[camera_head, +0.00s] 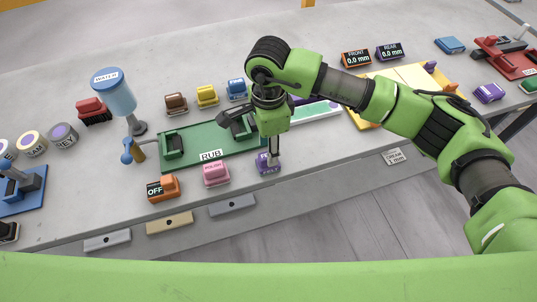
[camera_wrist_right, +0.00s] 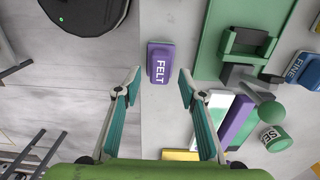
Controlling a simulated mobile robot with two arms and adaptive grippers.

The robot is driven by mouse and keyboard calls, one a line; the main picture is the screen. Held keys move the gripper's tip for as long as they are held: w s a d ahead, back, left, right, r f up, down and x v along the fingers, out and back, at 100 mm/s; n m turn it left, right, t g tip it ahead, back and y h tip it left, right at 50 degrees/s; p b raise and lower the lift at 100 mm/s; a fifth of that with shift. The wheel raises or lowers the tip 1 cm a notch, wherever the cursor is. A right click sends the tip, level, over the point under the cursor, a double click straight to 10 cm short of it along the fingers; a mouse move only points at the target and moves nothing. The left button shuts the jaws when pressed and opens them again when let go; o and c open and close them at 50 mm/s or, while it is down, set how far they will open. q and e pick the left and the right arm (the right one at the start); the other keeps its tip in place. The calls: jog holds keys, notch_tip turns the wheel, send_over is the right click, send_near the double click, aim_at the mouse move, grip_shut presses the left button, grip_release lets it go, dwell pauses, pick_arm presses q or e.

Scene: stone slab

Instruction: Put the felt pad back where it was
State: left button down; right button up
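The felt pad (camera_head: 266,167) is a small purple block labelled FELT. It is at the front edge of the stone slab (camera_head: 330,150), right of the pink POLISH pad (camera_head: 216,173). My right gripper (camera_head: 273,157) points down at it and partly covers it in the head view. In the right wrist view the felt pad (camera_wrist_right: 159,63) shows just beyond the gap between the fingertips of my right gripper (camera_wrist_right: 160,78). The fingers are wide apart with nothing between them. My left gripper is in neither view.
The green RUB board (camera_head: 200,140) lies behind the pads, with dark green blocks on it. An orange OFF block (camera_head: 163,187) is at front left. A blue WATER dispenser (camera_head: 115,95) stands at left. Brown (camera_head: 175,103) and yellow (camera_head: 207,96) pads are at the back.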

notch_tip(320, 180, up, 8)
jog(key=b, duration=0.2)
jog(key=shift+r, duration=0.25)
